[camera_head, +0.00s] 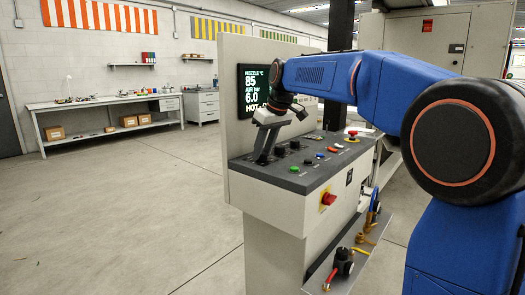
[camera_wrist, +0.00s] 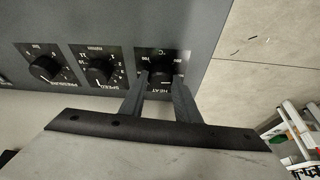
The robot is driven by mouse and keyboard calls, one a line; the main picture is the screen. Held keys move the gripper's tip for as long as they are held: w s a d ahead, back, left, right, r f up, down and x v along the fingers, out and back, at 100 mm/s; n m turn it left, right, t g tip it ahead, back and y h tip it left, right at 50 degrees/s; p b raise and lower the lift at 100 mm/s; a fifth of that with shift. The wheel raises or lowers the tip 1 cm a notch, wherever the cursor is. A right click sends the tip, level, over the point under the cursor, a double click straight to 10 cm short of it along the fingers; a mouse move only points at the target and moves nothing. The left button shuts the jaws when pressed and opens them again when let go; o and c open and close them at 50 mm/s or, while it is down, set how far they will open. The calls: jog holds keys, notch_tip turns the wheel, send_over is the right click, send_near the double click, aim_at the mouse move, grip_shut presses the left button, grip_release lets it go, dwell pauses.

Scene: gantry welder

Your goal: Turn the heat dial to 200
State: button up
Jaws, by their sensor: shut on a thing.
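The heat dial (camera_wrist: 160,70) is a black round knob on a dark plate marked HEAT, upside down in the wrist view. My gripper (camera_wrist: 160,88) is shut on it, one finger at each side. The fingers hide part of its scale, and I cannot read its setting. In the head view my gripper (camera_head: 262,158) reaches down to the left end of the console top (camera_head: 300,172) and covers the dial. The display (camera_head: 254,90) behind it reads NOZZLE °C 85 and AIR bar 6.0.
The speed dial (camera_wrist: 102,72) and pressure dial (camera_wrist: 46,68) are beside the heat dial. Green (camera_head: 295,169) and red (camera_head: 352,132) buttons stand on the console. A red switch (camera_head: 328,198) is on its front. A workbench (camera_head: 105,103) stands far left, with open floor between.

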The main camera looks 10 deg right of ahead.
jog(key=n+g+y, duration=0.1)
jog(key=n, duration=0.3)
jog(key=shift+w+d, duration=0.15)
jog(key=shift+n+g+y, duration=0.4)
jog(key=shift+n+g, duration=0.2)
jog(key=shift+n, duration=1.2)
jog(key=o, duration=1)
jog(key=shift+o, duration=0.2)
jog(key=shift+r, duration=0.1)
jog(key=v, duration=1.7)
jog(key=shift+w+r, duration=0.2)
jog(key=shift+s, duration=0.15)
